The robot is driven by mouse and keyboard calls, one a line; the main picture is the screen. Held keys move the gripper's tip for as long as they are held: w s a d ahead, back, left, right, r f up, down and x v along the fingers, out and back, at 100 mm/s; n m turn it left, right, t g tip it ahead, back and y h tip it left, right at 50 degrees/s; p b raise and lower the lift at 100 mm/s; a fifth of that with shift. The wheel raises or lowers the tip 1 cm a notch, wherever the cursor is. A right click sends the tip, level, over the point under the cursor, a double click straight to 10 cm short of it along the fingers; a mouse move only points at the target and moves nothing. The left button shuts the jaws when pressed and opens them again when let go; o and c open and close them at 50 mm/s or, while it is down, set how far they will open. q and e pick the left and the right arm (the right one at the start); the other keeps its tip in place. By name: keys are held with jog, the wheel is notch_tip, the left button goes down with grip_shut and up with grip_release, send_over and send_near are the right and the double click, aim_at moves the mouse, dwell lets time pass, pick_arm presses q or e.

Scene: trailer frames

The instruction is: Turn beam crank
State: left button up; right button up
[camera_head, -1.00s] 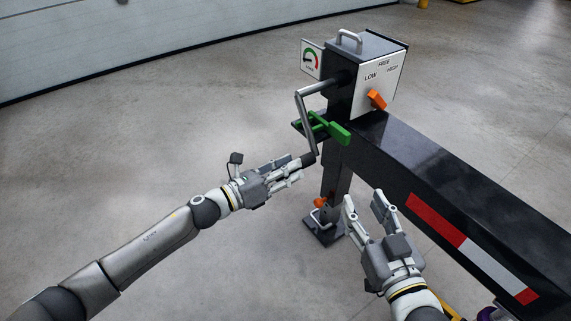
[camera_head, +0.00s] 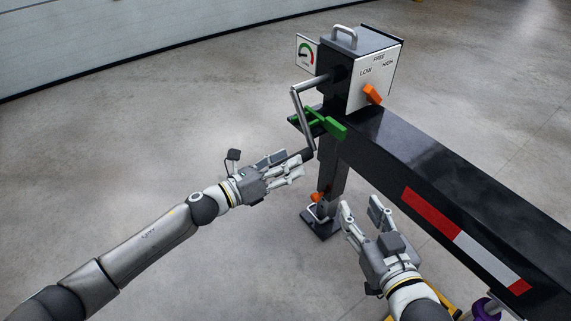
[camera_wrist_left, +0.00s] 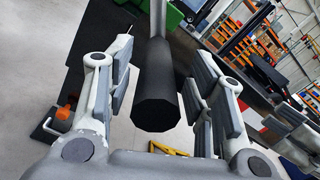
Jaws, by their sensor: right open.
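The beam crank (camera_head: 303,118) is a bent grey bar that comes out of the gearbox (camera_head: 375,75) and hangs down. Its black handle grip (camera_head: 307,155) points toward my left gripper (camera_head: 287,163). In the left wrist view the black grip (camera_wrist_left: 157,95) lies between the two fingers of that gripper (camera_wrist_left: 153,100). Gaps show on both sides, so the fingers are open around it, not closed on it. My right gripper (camera_head: 362,208) is open and empty, beside the black beam (camera_head: 440,175). The gearbox face reads LOW, FREE and HIGH, with an orange selector (camera_head: 373,93).
A gauge plate (camera_head: 306,53) stands behind the gearbox. A black support leg (camera_head: 330,180) with an orange knob (camera_head: 316,197) stands between my grippers. The floor at left is clear.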

pick_arm(q)
jog(key=shift+a, duration=0.1)
jog(key=shift+s+a+f, duration=0.1)
jog(key=shift+a, duration=0.15)
jog(key=v, duration=1.1)
jog(key=shift+s+a, duration=0.1)
